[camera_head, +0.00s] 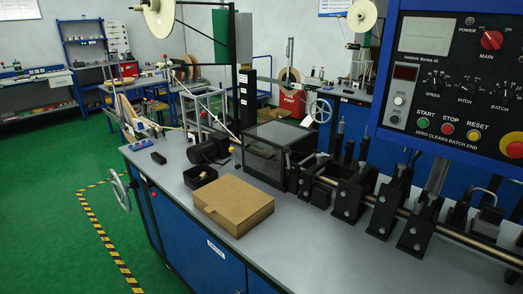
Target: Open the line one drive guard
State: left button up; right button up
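A dark box-shaped guard with smoky see-through panels and a black frame (272,152) stands on the grey bench top of the nearest machine, at the middle of the head view. Its lid looks flat and shut. What is inside is too dark to make out. I cannot read any label on it that names it as the line one drive guard. Neither of my grippers is in view, and nothing is touching the guard.
A closed cardboard box (232,205) sits in front of the guard. A black motor (207,150) and small black bin (200,176) stand to its left. Black roller blocks on a shaft (349,198) run rightward. A control panel (455,75) overhangs the right. Green floor lies left.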

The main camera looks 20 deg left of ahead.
aim_at(263, 145)
jog(key=i+j+z, duration=0.1)
jog(key=j, duration=0.5)
jog(key=i+j+z, duration=0.15)
jog(key=j, duration=0.5)
jog(key=j+z, duration=0.1)
jog(key=j, duration=0.5)
jog(key=i+j, duration=0.1)
jog(key=j, duration=0.85)
jog(key=i+j, duration=0.1)
jog(key=j, duration=0.8)
